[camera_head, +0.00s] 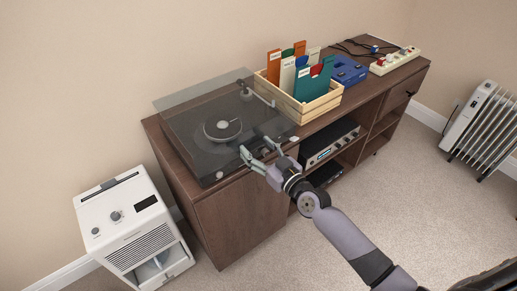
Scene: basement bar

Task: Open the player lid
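The record player (205,150) sits on the left part of the brown wooden cabinet, its platter (222,127) showing as a dark disc with a pale centre. Its lid (190,93) is a smoky see-through panel. A translucent strip of it shows along the player's back edge; I cannot tell its exact angle. My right gripper (256,149) is at the player's front edge, right of the middle, its two fingers apart with nothing visible between them. I cannot tell whether a fingertip touches the lid or player. My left gripper is not in view.
A wooden crate (310,110) of record sleeves stands close to the player's right. A blue box (347,71) and a power strip (394,61) lie farther right. An amplifier (330,143) is on the shelf below. A white appliance (132,226) stands left; a radiator (482,122) stands right.

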